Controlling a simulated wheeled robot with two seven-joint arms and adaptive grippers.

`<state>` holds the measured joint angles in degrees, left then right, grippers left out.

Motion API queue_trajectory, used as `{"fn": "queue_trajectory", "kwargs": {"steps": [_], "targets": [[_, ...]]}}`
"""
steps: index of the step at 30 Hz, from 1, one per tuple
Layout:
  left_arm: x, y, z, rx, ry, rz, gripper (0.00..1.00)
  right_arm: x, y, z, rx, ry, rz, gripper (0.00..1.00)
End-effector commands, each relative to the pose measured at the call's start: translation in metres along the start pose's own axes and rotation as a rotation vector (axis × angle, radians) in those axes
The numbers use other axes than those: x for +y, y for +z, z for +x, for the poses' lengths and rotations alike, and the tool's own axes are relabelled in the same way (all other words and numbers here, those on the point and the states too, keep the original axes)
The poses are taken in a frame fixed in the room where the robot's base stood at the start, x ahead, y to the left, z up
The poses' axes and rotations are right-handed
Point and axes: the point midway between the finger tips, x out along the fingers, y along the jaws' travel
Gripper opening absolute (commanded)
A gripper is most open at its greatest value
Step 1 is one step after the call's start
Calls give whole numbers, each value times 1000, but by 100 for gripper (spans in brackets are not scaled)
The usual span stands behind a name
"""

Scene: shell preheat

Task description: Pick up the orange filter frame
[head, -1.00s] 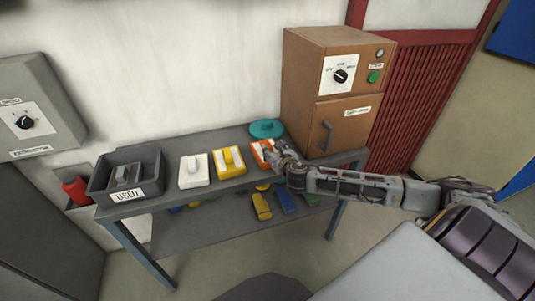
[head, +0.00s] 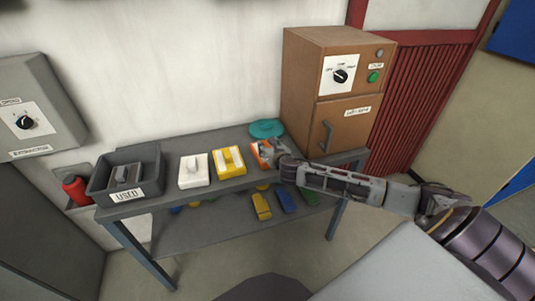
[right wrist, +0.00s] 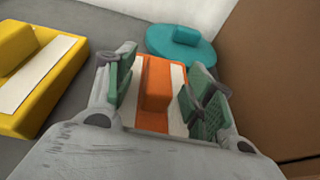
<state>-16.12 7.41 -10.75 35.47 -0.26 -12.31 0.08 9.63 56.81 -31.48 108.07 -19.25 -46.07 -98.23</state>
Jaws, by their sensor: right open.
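The orange filter frame (right wrist: 157,88) lies on the grey table, an orange block with white strips and a raised orange ridge. In the head view the orange filter frame (head: 258,152) is partly covered by my right gripper (head: 268,154). In the right wrist view my right gripper (right wrist: 160,92) is open, its green-padded fingers to the left and right of the raised ridge, with a gap to it on both sides. The frame's near end is hidden behind the gripper body. My left gripper is not in view.
A yellow frame (head: 229,162) and a white frame (head: 194,171) stand to the left. A grey bin labelled USED (head: 148,190) is at the table's left end. A teal round lid (head: 267,128) lies behind, and a brown oven (head: 310,92) stands close on the right.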

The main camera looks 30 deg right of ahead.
Motion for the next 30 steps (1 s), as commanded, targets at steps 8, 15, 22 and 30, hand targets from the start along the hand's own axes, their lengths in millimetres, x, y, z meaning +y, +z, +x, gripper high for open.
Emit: {"fn": "queue_trajectory", "kwargs": {"steps": [8, 15, 22, 30], "targets": [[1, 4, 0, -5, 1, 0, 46, 0, 0, 3, 1, 0, 0, 53], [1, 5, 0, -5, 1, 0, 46, 0, 0, 3, 0, 0, 0, 53], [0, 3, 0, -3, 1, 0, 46, 0, 0, 3, 0, 0, 0, 31], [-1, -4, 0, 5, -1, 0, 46, 0, 0, 3, 1, 0, 0, 0]]}}
